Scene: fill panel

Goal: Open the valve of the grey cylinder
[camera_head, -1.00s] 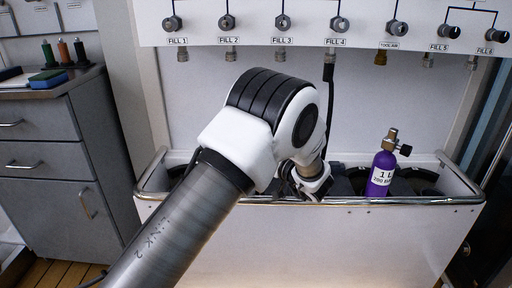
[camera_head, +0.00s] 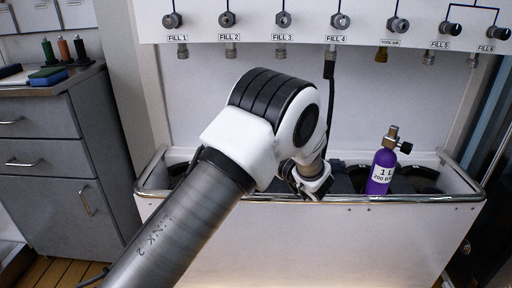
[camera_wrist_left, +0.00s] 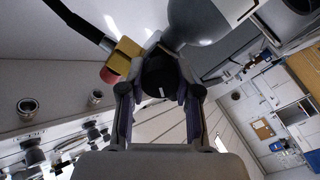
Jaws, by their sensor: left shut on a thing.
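The grey cylinder (camera_wrist_left: 205,22) shows in the left wrist view as a rounded grey body at the top. Its black valve knob (camera_wrist_left: 158,76) sits below and left of it, facing the camera. My left gripper (camera_wrist_left: 160,93) is shut on this knob, one finger on each side. A brass fitting (camera_wrist_left: 124,56) with a red end sits just left of the knob, and a black hose runs up from near it. In the head view my left gripper (camera_head: 312,184) is at the tub's front rail, mostly hidden by its own wrist; the grey cylinder is hidden there.
A purple cylinder (camera_head: 382,172) stands in the white tub (camera_head: 330,245) to the right of my arm. The fill panel (camera_head: 310,22) with several labelled outlets hangs above, a black hose dropping from FILL 4. A grey cabinet (camera_head: 55,170) stands at left.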

